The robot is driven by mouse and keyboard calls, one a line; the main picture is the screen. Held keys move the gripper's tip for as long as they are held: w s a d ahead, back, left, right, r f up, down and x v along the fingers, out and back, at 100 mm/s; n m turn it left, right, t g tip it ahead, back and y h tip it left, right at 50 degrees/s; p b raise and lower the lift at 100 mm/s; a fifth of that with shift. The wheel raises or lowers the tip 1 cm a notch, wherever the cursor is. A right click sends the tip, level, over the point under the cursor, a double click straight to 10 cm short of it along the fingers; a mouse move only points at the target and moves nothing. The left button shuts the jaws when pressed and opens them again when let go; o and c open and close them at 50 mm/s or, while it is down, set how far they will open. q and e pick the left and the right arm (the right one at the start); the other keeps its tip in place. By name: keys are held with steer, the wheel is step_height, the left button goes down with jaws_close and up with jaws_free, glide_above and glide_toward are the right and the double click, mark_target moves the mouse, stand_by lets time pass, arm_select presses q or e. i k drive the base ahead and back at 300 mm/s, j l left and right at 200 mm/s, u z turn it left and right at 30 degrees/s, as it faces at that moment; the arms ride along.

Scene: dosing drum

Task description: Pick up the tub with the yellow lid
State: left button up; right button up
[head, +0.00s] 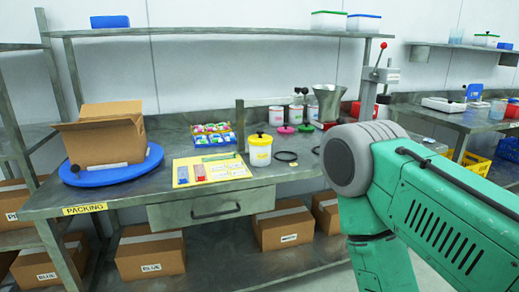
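The tub with the yellow lid (260,155) stands upright on the grey metal bench, right of the yellow sheet. Its body is white with a yellow label, and a dark knob tops the lid. Nothing is touching it from my side. A green arm link of mine with a grey round joint fills the lower right, at the near side of the bench. Neither of my grippers is in view.
A yellow sheet (212,170) lies left of the tub, a black ring (286,156) right of it. Behind are a blue tray (213,135) of packets, white canisters (277,115) and a metal hopper (328,101). A cardboard box (104,138) sits on a blue turntable (110,174).

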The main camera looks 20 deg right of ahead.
mark_target(260, 156)
steer(key=i+l, duration=0.1)
steer(key=i+z, duration=0.8)
